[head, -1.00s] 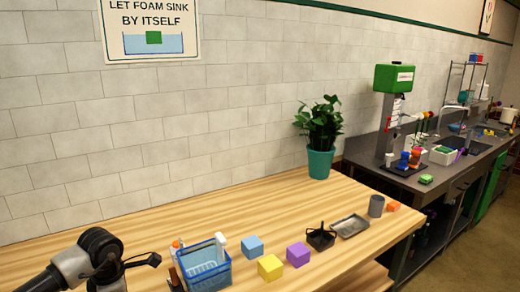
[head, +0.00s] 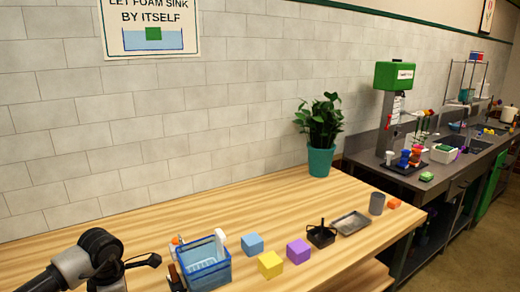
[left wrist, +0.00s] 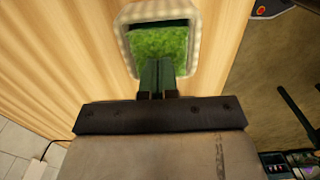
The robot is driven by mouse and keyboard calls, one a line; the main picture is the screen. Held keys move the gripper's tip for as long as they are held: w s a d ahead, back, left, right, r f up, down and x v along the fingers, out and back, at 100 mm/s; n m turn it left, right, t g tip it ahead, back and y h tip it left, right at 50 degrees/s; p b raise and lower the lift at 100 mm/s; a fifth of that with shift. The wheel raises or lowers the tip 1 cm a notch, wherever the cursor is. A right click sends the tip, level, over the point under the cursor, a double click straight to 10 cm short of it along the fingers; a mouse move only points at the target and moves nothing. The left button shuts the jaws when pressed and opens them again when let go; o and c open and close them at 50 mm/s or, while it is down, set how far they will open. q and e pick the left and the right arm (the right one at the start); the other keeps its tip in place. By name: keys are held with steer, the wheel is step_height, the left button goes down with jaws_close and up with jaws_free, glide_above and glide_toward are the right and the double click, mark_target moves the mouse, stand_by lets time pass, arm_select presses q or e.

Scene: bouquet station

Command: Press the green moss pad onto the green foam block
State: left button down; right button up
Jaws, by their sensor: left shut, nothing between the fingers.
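In the left wrist view, a mossy, textured green surface (left wrist: 158,42) lies inside a pale-rimmed tray (left wrist: 125,45) on the wooden table. A dark green strip runs along its far edge; I cannot tell whether moss pad and foam block are both there. My left gripper (left wrist: 158,68) is shut and empty, its fingertips over the near part of the green surface. I cannot tell whether they touch it. In the head view only my left arm shows at the lower left, and the tray is out of frame. My right gripper is in neither view.
The wooden table (head: 130,225) holds a blue basket (head: 206,275), a blue cube (head: 252,244), a yellow cube (head: 270,264), a purple cube (head: 298,251), a black holder (head: 321,237), a metal tray (head: 351,223), a grey cup (head: 377,204) and a potted plant (head: 320,161).

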arm_select(q)
steer(key=shift+f+b, duration=0.4)
steer(key=shift+f, duration=0.05)
stand_by(0.5)
steer(key=shift+s+f, duration=0.2)
steer(key=shift+f, duration=0.05)
stand_by(1.4)
steer(key=shift+r, duration=0.1)
steer(key=shift+w+r, duration=0.15)
steer(key=shift+r, duration=0.5)
steer(key=shift+r+p, duration=1.85)
steer(key=shift+r, duration=1.1)
